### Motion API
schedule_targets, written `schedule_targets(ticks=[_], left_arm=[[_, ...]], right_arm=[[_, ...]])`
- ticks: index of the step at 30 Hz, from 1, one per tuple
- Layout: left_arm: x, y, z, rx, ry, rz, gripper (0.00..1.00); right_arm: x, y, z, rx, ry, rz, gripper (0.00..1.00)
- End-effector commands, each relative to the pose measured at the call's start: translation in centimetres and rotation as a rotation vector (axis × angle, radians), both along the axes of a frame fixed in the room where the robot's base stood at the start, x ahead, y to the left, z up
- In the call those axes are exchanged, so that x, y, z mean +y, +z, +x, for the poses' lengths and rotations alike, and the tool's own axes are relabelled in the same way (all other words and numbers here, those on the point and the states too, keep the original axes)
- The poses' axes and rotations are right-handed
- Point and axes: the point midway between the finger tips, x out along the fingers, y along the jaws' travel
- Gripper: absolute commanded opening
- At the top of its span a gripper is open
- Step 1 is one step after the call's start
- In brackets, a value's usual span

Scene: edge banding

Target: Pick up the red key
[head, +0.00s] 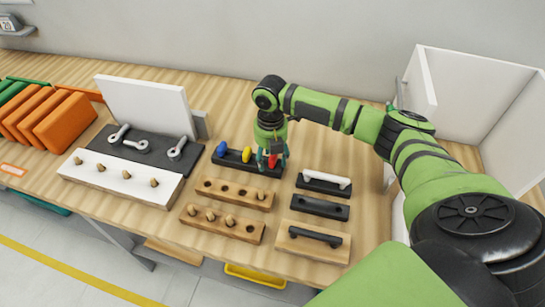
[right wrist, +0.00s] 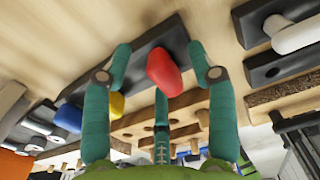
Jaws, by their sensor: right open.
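The red key (right wrist: 164,72) is a rounded red piece standing in a dark holder (right wrist: 140,52). In the right wrist view it sits between the spread teal fingers of my right gripper (right wrist: 160,85), with visible space on both sides. In the head view the red key (head: 272,161) is partly hidden by my right gripper (head: 273,155), which is over the right end of the holder. A yellow key (head: 246,155) and a blue key (head: 222,149) stand in the same holder to the left. My right gripper is open. My left gripper is in neither view.
Wooden peg blocks (head: 235,193) lie in front of the holder. Handle boards (head: 323,184) stand close on the right. A white open box (head: 480,85) is at the back right. Wrenches lie on a dark board (head: 150,148) at left, near orange panels (head: 66,122).

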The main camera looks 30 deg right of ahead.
Motion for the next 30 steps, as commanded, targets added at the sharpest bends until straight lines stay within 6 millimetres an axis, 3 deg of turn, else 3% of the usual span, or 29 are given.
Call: schedule_targets(ticks=[2, 5, 9, 15, 23, 30], left_arm=[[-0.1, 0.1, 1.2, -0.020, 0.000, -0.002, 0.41], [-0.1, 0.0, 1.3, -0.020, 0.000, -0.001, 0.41], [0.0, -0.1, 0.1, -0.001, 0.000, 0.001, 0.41], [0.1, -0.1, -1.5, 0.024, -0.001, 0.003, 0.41], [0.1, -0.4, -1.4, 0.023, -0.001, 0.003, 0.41], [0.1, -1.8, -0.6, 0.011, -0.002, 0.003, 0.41]], right_arm=[[0.0, 0.0, 0.0, -0.001, 0.000, 0.001, 0.58], [0.0, 0.0, 0.0, -0.001, 0.001, 0.001, 0.54], [0.0, 0.0, 0.0, -0.001, 0.001, 0.001, 0.00], [0.0, 0.0, 0.0, -0.001, 0.001, 0.001, 0.00], [0.1, 0.4, 0.1, -0.002, 0.001, 0.001, 0.00], [0.0, 3.3, 0.2, -0.007, 0.001, 0.001, 0.00]])
